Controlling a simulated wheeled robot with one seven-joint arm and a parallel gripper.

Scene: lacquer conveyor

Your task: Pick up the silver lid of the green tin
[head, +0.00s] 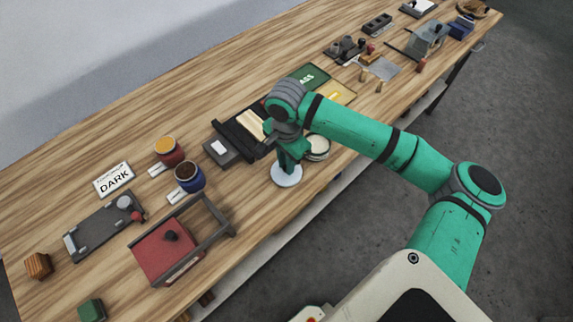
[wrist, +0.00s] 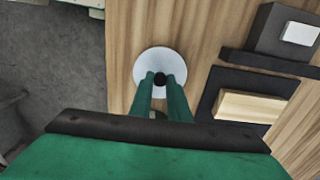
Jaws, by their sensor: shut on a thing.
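The silver lid (head: 286,177) is a round pale disc in front of the dark frame on the bench. In the wrist view the lid (wrist: 146,66) shows from above with a small black knob at its middle. My gripper (head: 290,163) points down and is shut on this knob; the fingertips (wrist: 161,82) meet around it. Whether the lid touches the bench or hangs just above it, I cannot tell. A round tin with a pale top (head: 318,146) stands right of my gripper, partly behind the arm. Its side colour is hard to make out.
A red tin (head: 170,155) and a blue tin (head: 189,182) stand left. A dark frame with a wooden block (head: 248,125) is close behind my gripper. A red press with grey handle (head: 167,253) is at the front left. Bare bench lies between it and the lid.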

